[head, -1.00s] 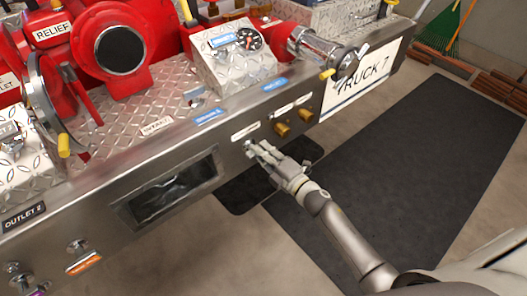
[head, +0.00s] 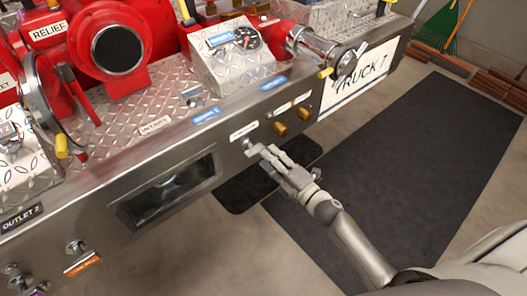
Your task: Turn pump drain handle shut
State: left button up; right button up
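A small metal handle (head: 250,147) sticks out of the steel bumper's front (head: 100,210), below a small white label (head: 244,131) too small to read. I cannot confirm from the label that it is the pump drain handle. My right gripper (head: 263,157) is right in front of it, with its fingertips at or very near the handle. The fingers overlap the handle in this view, so I cannot tell whether they grip it or are only beside it. My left gripper is not in view.
Two brass knobs (head: 281,129) sit just right of the handle. A recessed dark opening (head: 165,188) is to the left. Red pump parts (head: 117,45) and a gauge box (head: 234,55) stand on top. Dark mats (head: 410,165) cover the floor below.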

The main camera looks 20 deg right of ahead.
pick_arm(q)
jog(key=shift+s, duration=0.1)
pick_arm(e)
jog(key=v, duration=0.7)
jog(key=shift+s, duration=0.25)
jog(key=shift+d+r, duration=0.1)
jog(key=s+d+f+m+g+h, duration=0.2)
jog(key=f+m+h, duration=0.1)
jog(key=f+m, duration=0.35)
jog(key=s+d+f+m+g+h, duration=0.25)
jog(key=f+m+h, duration=0.2)
jog(key=f, duration=0.35)
jog(key=s+a+f+m+g, duration=0.3)
jog(key=s+f+m+g, duration=0.3)
jog(key=s+f, duration=0.3)
jog(key=s+a+f+m+g+y, duration=0.25)
jog(key=s+a+f+g, duration=0.2)
jog(key=s, duration=0.35)
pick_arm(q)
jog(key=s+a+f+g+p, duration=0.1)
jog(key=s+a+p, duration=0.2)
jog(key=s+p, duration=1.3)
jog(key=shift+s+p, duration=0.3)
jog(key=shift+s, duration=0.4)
pick_arm(e)
jog(key=s+d+f+g+h, duration=0.1)
jog(key=s+d, duration=0.2)
jog(key=s, duration=1.4)
jog(key=shift+s+d, duration=0.15)
jog(key=shift+s, duration=0.2)
